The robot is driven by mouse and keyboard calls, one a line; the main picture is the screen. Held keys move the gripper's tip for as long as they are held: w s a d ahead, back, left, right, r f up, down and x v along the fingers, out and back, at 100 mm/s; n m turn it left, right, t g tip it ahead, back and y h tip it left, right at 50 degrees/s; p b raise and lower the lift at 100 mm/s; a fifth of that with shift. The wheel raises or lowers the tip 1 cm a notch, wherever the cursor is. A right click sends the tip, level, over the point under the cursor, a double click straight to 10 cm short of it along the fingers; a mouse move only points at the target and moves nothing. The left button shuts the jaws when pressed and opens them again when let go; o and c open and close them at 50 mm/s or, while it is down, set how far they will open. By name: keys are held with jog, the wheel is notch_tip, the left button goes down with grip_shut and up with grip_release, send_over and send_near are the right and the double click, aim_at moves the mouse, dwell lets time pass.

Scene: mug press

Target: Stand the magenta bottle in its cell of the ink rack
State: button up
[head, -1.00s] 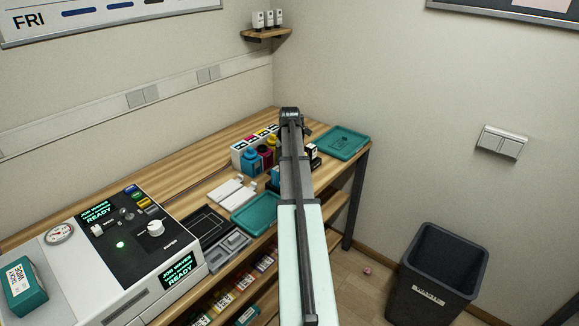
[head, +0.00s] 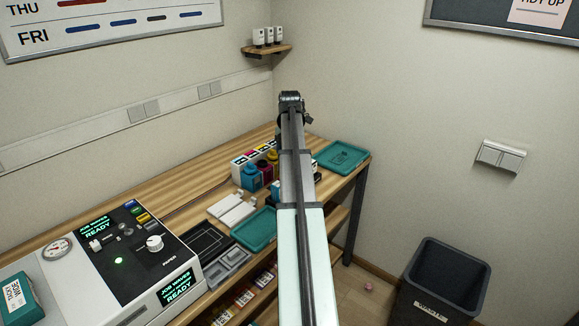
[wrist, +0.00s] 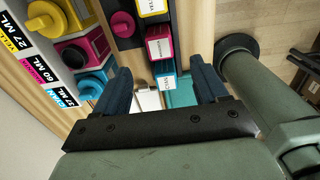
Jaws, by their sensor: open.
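My gripper (wrist: 160,66) is open in the wrist view, with nothing held between its dark blue fingers. It also shows as the far end of my arm in the head view (head: 291,98), above the bench. Which cell is magenta's is unclear.
Labelled cartridges (wrist: 160,45) lie ahead of the fingers. Teal trays lie at right (head: 343,158) and front (head: 254,229). The printing machine (head: 120,255) fills the left; a bin (head: 437,283) stands on the floor.

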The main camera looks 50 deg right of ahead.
jog(key=shift+r, duration=0.7)
